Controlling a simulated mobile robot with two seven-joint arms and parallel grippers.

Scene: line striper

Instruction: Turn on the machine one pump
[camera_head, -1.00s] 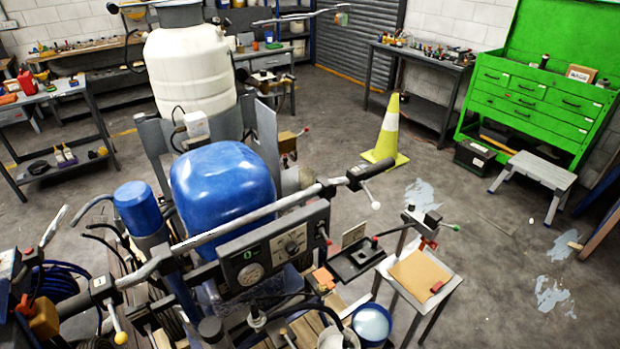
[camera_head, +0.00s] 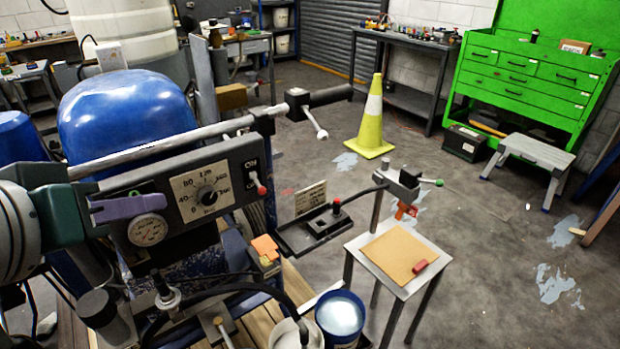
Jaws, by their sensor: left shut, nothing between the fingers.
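The line striper's dark control panel (camera_head: 235,160) fills the left middle of the head view. It carries a round dial knob (camera_head: 208,197) on a numbered plate, a pressure gauge (camera_head: 147,230), and a red-tipped switch lever (camera_head: 258,184) beside an ON label at its right end. My left gripper (camera_head: 168,204), with purple fingers, comes in from the left. It is shut and empty in front of the panel, above the gauge and left of the knob, overlapping the small display. Whether it touches the panel cannot be told. My right gripper is out of view.
A grey handlebar (camera_head: 180,140) with a black grip crosses above the panel, before a blue tank (camera_head: 125,115). A small stand (camera_head: 400,255) and a blue bucket (camera_head: 341,320) are to the right. A yellow cone (camera_head: 372,125) stands behind, with open floor around it.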

